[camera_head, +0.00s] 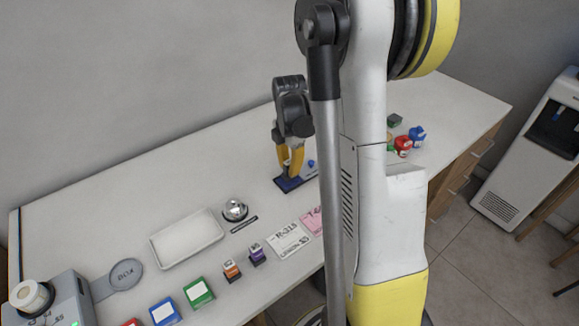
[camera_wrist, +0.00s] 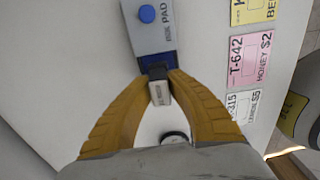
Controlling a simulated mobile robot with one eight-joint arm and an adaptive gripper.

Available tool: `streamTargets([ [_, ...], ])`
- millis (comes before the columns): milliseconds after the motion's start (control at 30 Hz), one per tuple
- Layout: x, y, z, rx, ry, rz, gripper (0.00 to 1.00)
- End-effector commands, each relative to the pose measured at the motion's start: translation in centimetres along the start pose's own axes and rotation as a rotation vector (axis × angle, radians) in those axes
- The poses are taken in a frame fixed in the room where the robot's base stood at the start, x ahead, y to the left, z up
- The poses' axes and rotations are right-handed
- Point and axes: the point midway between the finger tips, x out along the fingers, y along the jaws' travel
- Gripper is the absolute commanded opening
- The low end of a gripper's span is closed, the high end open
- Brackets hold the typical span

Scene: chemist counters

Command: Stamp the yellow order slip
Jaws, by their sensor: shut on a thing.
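My gripper (camera_head: 290,172) points down at the blue ink pad (camera_head: 282,185) on the counter. In the wrist view its yellow fingers (camera_wrist: 159,84) are shut on a small dark stamp (camera_wrist: 159,92) with a pale label. The stamp is at the near end of the ink pad (camera_wrist: 147,40); I cannot tell whether it touches the pad. The yellow order slip (camera_wrist: 254,9) lies flat at the top right of the wrist view, partly cut off. In the head view the yellow slip is hidden behind my arm.
A pink slip (camera_wrist: 250,60) and a white slip (camera_wrist: 243,105) lie in line with the yellow one. Other stamps (camera_head: 257,253), a bell (camera_head: 235,210) and a white tray (camera_head: 187,238) stand to the left. Red and blue items (camera_head: 403,145) stand at the far right.

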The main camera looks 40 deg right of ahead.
Motion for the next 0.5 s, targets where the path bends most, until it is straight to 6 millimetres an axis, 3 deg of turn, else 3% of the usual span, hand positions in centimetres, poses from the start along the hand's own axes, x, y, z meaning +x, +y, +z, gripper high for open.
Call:
streamTargets([
  [500,0.33,0.00,0.00,0.000,0.000,0.000,0.00],
])
